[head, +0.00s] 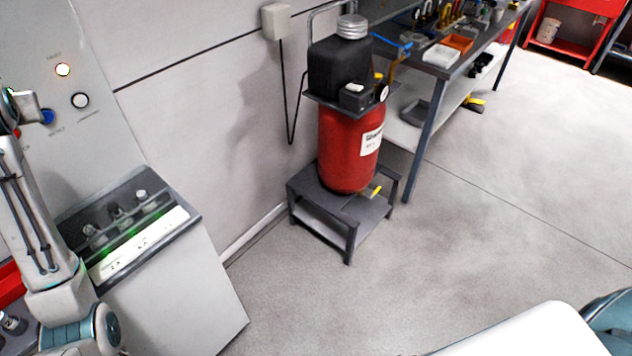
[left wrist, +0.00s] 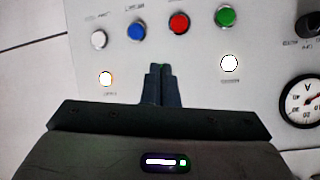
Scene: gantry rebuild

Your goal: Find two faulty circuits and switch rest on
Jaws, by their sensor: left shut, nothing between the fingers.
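A grey upright panel (head: 98,60) stands at the left of the head view. In the left wrist view a white button (left wrist: 98,39), blue button (left wrist: 136,31), red button (left wrist: 179,24) and green button (left wrist: 225,16) form a row. My left gripper (left wrist: 158,72) is shut and empty in front of the panel, below the blue and red buttons. Contact cannot be told. My right gripper is out of view.
Below the panel, a sloped console (head: 185,219) holds several switches behind a clear guard, with green light along it. A red compressor (head: 345,150) sits on a low dark stand (head: 352,232). A workbench (head: 425,69) stands behind. Floor at centre right is clear.

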